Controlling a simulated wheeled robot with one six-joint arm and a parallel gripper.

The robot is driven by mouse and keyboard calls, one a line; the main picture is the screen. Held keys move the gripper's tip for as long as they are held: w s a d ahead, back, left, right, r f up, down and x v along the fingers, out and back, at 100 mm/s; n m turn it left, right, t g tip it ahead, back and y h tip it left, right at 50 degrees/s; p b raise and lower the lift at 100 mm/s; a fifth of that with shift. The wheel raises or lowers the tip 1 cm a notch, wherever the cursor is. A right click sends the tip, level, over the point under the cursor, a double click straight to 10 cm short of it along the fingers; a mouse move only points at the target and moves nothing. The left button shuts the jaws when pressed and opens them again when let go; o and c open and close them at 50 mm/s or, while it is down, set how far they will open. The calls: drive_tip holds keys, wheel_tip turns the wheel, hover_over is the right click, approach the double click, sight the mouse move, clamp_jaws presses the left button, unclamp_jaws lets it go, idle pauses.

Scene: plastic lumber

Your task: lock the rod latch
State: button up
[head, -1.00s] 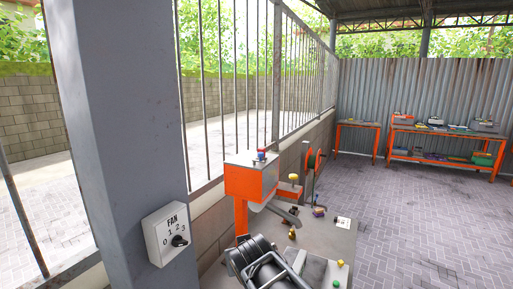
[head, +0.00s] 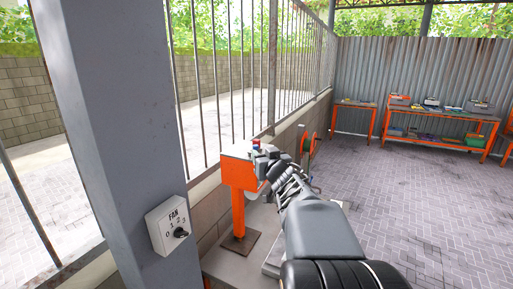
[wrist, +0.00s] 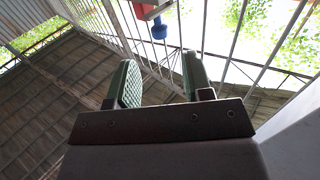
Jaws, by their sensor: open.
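An orange box (head: 238,175) on an orange post stands beside the fence, right of the grey column. A small red-and-blue fitting (head: 256,147) sits on top of it. I cannot tell whether this fitting is the rod latch, or whether it is locked. The wrist view shows a blue knob (wrist: 159,28) below a red part, just beyond and above my fingertips. My gripper (wrist: 160,75) is open with nothing between its green-padded fingers. In the head view my gripper (head: 268,162) is at the box's right edge, close to the fitting; contact cannot be told.
A grey column (head: 110,120) with a fan switch (head: 170,226) stands at the left. A barred fence (head: 225,80) runs behind the box. An orange reel (head: 306,145) is beyond my arm. Orange tables (head: 440,142) stand at the back wall. The paved floor at right is clear.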

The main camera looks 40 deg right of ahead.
sight(257, 147)
drive_tip(key=shift+p+x, duration=0.5)
drive_tip(key=shift+x, duration=3.05)
clamp_jaws()
drive_tip(key=shift+y, duration=0.3)
drive_tip(key=n+y, duration=0.1)
drive_tip(key=y, duration=0.1)
drive_tip(key=d+n+y, duration=0.1)
drive_tip(key=n+y, duration=0.1)
drive_tip(key=n+y+p, duration=0.1)
drive_tip(key=y, duration=0.1)
drive_tip(key=shift+w+d+n+t+y, duration=0.15)
drive_tip(key=shift+w+n+t+y, duration=0.15)
drive_tip(key=shift+n+y, duration=0.1)
drive_tip(key=n+y, duration=0.1)
drive_tip(key=y, duration=0.1)
drive_tip(key=n+g+y, duration=0.1)
drive_tip(key=n+y, duration=0.1)
drive_tip(key=y, duration=0.1)
drive_tip(key=shift+w+d+n+g+y, duration=0.3)
drive_tip(key=shift+w+n, duration=0.1)
drive_tip(key=shift+w+n+g+y, duration=0.2)
drive_tip(key=shift+n+g+y, duration=0.5)
drive_tip(key=shift+y, duration=0.4)
drive_tip(key=shift+n+y, duration=0.3)
